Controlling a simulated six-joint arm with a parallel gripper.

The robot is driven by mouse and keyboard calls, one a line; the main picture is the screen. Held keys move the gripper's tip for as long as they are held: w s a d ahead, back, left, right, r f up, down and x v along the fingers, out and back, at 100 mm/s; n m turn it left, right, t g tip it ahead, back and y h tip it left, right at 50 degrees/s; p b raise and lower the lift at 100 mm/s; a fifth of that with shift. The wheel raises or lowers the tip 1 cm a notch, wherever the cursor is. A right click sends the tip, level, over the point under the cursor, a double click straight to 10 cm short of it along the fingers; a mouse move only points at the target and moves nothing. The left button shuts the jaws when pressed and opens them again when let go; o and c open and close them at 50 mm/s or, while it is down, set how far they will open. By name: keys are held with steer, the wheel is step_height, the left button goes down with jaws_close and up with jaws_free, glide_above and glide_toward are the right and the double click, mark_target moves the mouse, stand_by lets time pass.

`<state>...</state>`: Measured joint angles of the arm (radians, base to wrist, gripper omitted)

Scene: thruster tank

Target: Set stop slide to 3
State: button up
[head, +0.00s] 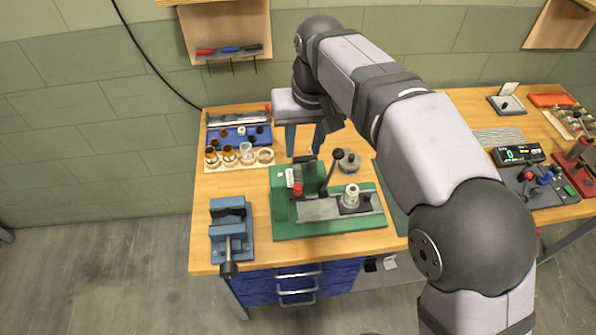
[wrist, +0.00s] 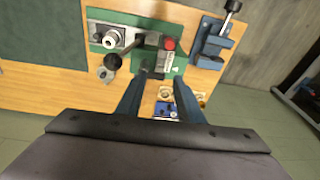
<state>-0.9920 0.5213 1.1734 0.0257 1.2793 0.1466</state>
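A green fixture (head: 330,226) stands on the wooden bench; it also shows at the top of the wrist view (wrist: 181,67). It carries a grey rail (head: 318,209), a metal cylinder (head: 351,193), a lever with a black knob (head: 338,154), a red knob (head: 297,189) and a small white label (head: 290,177). I cannot tell for certain which part is the stop slide, and no scale numbers are readable. My gripper (head: 304,152) is open and empty, pointing down behind the fixture. In the wrist view its fingertips (wrist: 162,77) appear near the label, apart from the red knob (wrist: 169,43).
A blue vise (head: 231,230) stands at the bench's front left. Several cups (head: 229,154) and a blue tray (head: 232,138) are at the back left. A grey round part (head: 350,162) lies behind the fixture. More devices (head: 518,154) are on the right, beyond my arm.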

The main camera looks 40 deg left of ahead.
mark_target(298, 186)
steer(key=s, duration=0.1)
steer(key=s+n+h, duration=0.1)
steer(key=s+f, duration=0.1)
steer(key=shift+d+n+g+h, duration=0.3)
steer(key=shift+d+n+g, duration=0.1)
steer(key=shift+s+d+f, duration=0.2)
steer(key=shift+d, duration=0.05)
steer(key=shift+f+p, duration=1.5)
steer(key=shift+f, duration=2.15)
jaws_close()
